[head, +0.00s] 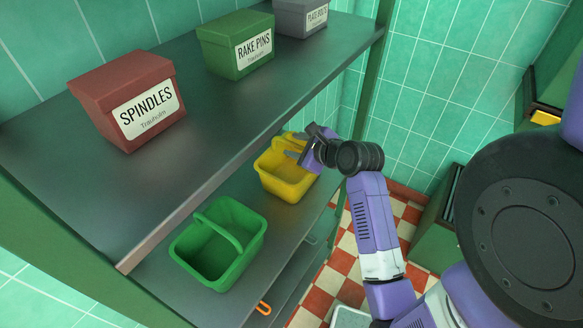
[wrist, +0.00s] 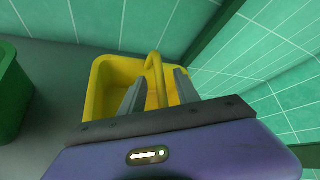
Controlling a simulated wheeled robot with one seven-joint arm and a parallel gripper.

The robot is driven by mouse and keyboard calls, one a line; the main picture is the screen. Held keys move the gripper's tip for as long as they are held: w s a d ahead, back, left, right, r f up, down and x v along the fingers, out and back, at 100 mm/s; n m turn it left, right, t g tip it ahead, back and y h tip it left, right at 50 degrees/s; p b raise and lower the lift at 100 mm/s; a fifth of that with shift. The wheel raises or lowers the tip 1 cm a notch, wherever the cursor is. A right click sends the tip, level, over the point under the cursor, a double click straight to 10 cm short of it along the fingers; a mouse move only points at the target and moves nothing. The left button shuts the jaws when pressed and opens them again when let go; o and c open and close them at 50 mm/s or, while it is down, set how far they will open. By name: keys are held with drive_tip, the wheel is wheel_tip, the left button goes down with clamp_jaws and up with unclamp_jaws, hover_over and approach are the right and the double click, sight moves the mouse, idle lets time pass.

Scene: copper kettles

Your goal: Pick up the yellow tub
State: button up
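The yellow tub (head: 287,184) stands on the lower shelf, towards its right end, with an arched handle over its top. My gripper (head: 294,146) is over the tub, reaching in from the right. In the wrist view the tub (wrist: 98,92) lies straight ahead. My gripper (wrist: 160,76) is open there, its two grey fingers apart with the yellow handle showing between them. I cannot tell whether either finger touches the handle. The gripper body hides the tub's near side in the wrist view.
A green tub (head: 216,243) stands left of the yellow one on the lower shelf (head: 262,225). The upper shelf (head: 205,122) overhangs and holds a red box (head: 128,97), a green box (head: 237,44) and a grey box (head: 302,17). A green post stands to the right.

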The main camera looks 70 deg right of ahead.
drive_tip(key=shift+x, duration=2.3)
clamp_jaws()
drive_tip(key=shift+r, duration=0.1)
